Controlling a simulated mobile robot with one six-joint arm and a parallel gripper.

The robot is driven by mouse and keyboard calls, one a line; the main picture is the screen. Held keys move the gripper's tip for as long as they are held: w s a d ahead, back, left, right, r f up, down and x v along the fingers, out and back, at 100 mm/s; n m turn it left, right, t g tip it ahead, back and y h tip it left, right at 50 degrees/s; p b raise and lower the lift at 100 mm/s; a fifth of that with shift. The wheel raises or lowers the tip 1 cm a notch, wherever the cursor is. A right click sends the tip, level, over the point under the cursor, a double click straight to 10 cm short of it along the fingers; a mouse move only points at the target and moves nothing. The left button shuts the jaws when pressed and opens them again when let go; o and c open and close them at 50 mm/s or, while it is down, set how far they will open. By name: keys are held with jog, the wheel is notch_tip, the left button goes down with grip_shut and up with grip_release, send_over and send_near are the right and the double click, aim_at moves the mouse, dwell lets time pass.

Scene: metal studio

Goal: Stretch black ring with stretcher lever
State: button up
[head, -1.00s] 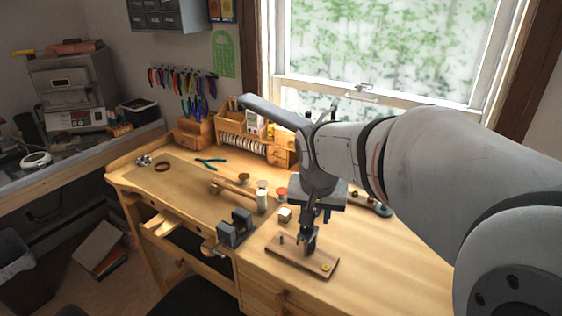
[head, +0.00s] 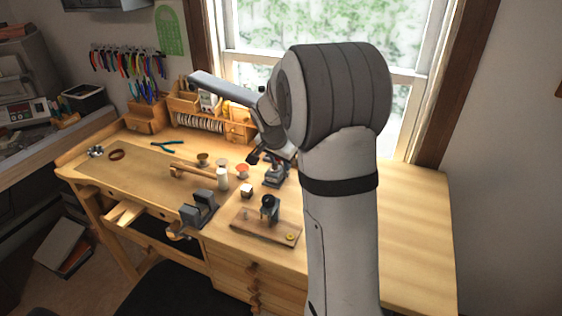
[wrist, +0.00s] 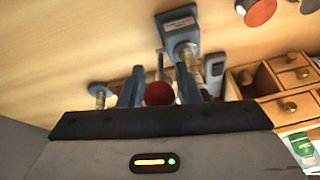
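The stretcher (head: 276,175) is a blue-grey bench tool at the back middle of the workbench, partly hidden by my arm in the head view. In the wrist view the blue stretcher base and post (wrist: 180,28) stand just beyond my fingers. A red ball knob (wrist: 160,93), seemingly the lever's end, lies between the two fingertips of my gripper (wrist: 159,88). The fingers stand apart on either side of the knob, with no clear contact. In the head view my gripper (head: 262,156) is small and dark beside the stretcher. I cannot make out the black ring.
A wooden board with a dark upright tool (head: 262,228) stands in front of the stretcher. Small wooden drawers (wrist: 285,72) are close by at the right. The right bench is clear.

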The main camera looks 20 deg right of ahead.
jog(key=shift+w+d+f, duration=0.2)
jog(key=shift+f, duration=0.45)
grip_shut()
